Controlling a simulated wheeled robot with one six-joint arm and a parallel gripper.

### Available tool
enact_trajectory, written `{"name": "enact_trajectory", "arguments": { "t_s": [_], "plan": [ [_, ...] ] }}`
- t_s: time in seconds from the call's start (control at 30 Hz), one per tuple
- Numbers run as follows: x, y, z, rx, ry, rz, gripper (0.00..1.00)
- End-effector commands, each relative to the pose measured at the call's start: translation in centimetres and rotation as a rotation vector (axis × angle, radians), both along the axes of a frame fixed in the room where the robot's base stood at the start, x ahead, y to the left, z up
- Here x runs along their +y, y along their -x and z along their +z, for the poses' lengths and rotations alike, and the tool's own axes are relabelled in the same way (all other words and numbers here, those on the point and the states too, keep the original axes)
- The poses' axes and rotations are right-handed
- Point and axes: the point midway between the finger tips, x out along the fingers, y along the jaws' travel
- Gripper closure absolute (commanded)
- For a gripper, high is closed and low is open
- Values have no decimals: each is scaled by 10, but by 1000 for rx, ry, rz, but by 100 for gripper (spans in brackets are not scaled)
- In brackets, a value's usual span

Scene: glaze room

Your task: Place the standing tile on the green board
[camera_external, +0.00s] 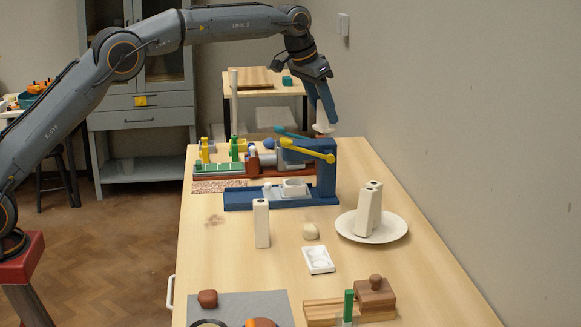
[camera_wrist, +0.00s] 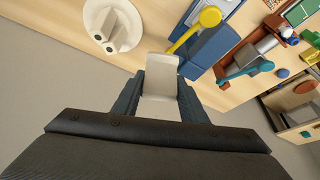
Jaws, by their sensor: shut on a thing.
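My gripper (camera_external: 323,112) is shut on a pale cream tile (camera_wrist: 161,78), raised above the table's far right part, behind the blue press. In the wrist view the tile sits between both fingers of my gripper (camera_wrist: 160,92) and looks bent, with an upper face and a longer lower face. In the external view only a small pale part of the tile (camera_external: 323,128) shows below the fingers. The green board (camera_external: 217,168) lies at the table's far left, apart from the tile; its corner shows in the wrist view (camera_wrist: 301,12).
A blue press (camera_external: 326,178) with a yellow lever (camera_external: 308,150) stands between my gripper and the near table. Yellow and green pieces stand around the board.

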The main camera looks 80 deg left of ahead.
Motion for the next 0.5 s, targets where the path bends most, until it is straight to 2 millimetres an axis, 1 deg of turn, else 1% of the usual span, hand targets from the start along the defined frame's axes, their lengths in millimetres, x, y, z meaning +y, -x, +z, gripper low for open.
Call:
{"name": "enact_trajectory", "arguments": {
  "t_s": [0.03,0.1,0.27,0.3,0.37,0.4,0.47,0.5],
  "plan": [
    [25,13,2,-1,-1,27,86],
    [56,30,2,-1,-1,60,86],
    [122,74,1,-1,0,133,86],
    [137,86,1,-1,0,151,86],
    [161,104,1,-2,0,180,86],
    [176,117,1,-2,0,199,86],
    [198,137,2,-2,-1,226,86],
    [212,150,1,-2,-1,244,86]
  ]
}}
